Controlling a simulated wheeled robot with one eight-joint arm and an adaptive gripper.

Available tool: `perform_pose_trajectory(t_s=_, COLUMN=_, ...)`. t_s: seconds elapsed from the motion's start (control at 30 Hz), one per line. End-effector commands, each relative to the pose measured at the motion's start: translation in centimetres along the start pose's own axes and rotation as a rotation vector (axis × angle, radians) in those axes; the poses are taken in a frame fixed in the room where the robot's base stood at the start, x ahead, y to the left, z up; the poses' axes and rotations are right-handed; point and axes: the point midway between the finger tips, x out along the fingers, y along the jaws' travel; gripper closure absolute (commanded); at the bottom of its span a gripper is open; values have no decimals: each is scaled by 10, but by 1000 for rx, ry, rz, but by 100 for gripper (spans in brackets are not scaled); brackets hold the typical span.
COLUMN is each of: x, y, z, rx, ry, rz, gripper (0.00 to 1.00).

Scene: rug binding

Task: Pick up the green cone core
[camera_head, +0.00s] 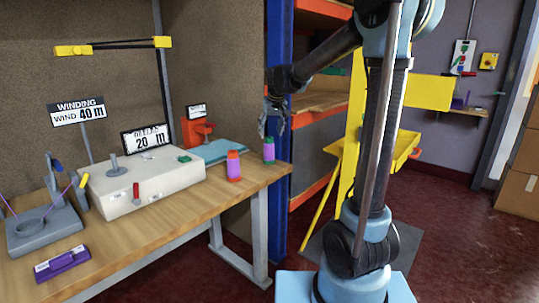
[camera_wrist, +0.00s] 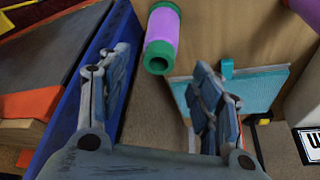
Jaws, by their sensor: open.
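The green cone core (camera_head: 268,150) has green ends and a purple middle. It stands upright near the right end of the wooden table, close to its back edge. In the wrist view, the green cone core (camera_wrist: 162,32) shows at the top centre, beyond my fingertips and between their lines. My gripper (camera_head: 273,124) hangs just above the core in the head view. In the wrist view, my gripper (camera_wrist: 160,68) has its two fingers spread wide with nothing between them.
A similar orange-ended core (camera_head: 233,167) stands to the left of the green one. A blue shelf post (camera_head: 280,70) rises close to my gripper. The wooden table (camera_head: 200,205) has bare room in front.

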Motion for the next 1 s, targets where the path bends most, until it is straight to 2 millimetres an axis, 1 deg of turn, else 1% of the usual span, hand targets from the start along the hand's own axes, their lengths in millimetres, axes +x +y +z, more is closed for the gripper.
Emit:
perform_pose_trajectory(t_s=0.03, x=10, y=0, z=0, rx=0, ry=0, rz=0, gripper=41)
perform_pose_trajectory(t_s=0.1, x=21, y=0, z=0, rx=0, ry=0, rz=0, gripper=41)
perform_pose_trajectory(t_s=0.2, x=36, y=0, z=0, rx=0, ry=0, rz=0, gripper=41)
perform_pose_trajectory(t_s=0.3, x=47, y=0, z=0, rx=0, ry=0, rz=0, gripper=41)
perform_pose_trajectory(t_s=0.57, x=60, y=0, z=0, rx=0, ry=0, rz=0, gripper=41)
perform_pose_trajectory(t_s=0.8, x=90, y=1, z=2, rx=0, ry=0, rz=0, gripper=41)
perform_pose_trajectory(t_s=0.9, x=100, y=1, z=2, rx=0, ry=0, rz=0, gripper=41)
perform_pose_trajectory(t_s=1.0, x=105, y=1, z=2, rx=0, ry=0, rz=0, gripper=41)
